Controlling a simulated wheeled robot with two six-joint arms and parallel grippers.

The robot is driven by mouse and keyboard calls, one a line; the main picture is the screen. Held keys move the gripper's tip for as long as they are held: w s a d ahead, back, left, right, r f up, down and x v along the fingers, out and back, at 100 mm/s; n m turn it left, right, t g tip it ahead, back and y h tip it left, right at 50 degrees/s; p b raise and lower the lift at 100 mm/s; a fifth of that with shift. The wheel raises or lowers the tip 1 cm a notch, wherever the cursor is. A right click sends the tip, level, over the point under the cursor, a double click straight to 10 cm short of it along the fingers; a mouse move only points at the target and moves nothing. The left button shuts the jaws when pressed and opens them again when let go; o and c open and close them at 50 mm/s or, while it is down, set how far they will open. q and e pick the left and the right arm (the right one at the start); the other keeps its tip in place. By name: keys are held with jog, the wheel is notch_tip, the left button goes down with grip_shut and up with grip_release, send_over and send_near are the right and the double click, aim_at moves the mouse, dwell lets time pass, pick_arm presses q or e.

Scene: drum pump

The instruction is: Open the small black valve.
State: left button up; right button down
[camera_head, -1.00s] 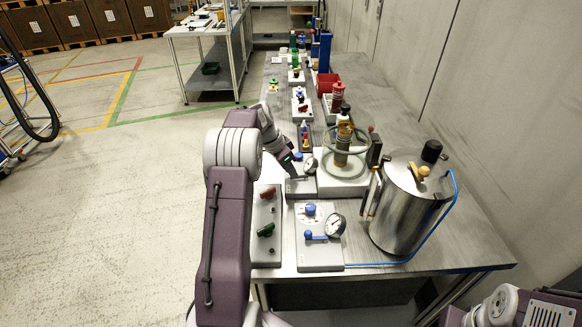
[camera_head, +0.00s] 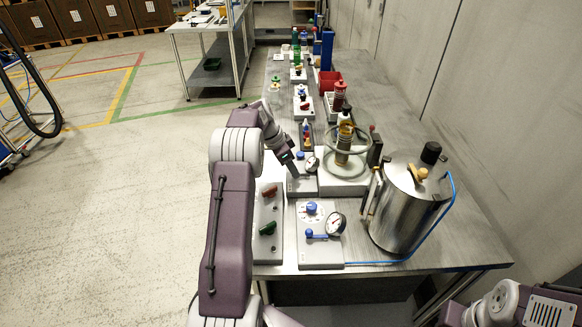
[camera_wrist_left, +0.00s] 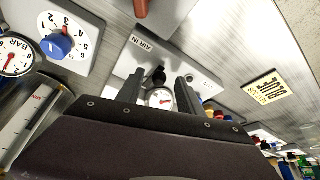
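The small black valve (camera_wrist_left: 158,75) shows in the left wrist view as a dark knob on a light grey plate (camera_wrist_left: 190,68) marked "AIR IN". A small white gauge (camera_wrist_left: 160,98) sits beside it, partly hidden by my gripper. My left gripper (camera_wrist_left: 159,88) is open, with one finger on each side of the knob. I cannot tell whether the fingers touch it. In the head view, my left gripper (camera_head: 298,172) is low over the same plate (camera_head: 300,187), next to the gauge (camera_head: 312,164), and hides the valve. My right gripper is out of view.
Nearer on the bench is a plate with a blue knob (camera_head: 312,207) and a gauge (camera_head: 335,223). A drum pump with a ring (camera_head: 345,160) and a steel tank (camera_head: 402,215) stand to the right.

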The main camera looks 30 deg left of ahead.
pick_arm(q)
jog(key=v, duration=0.9)
dwell(0.3)
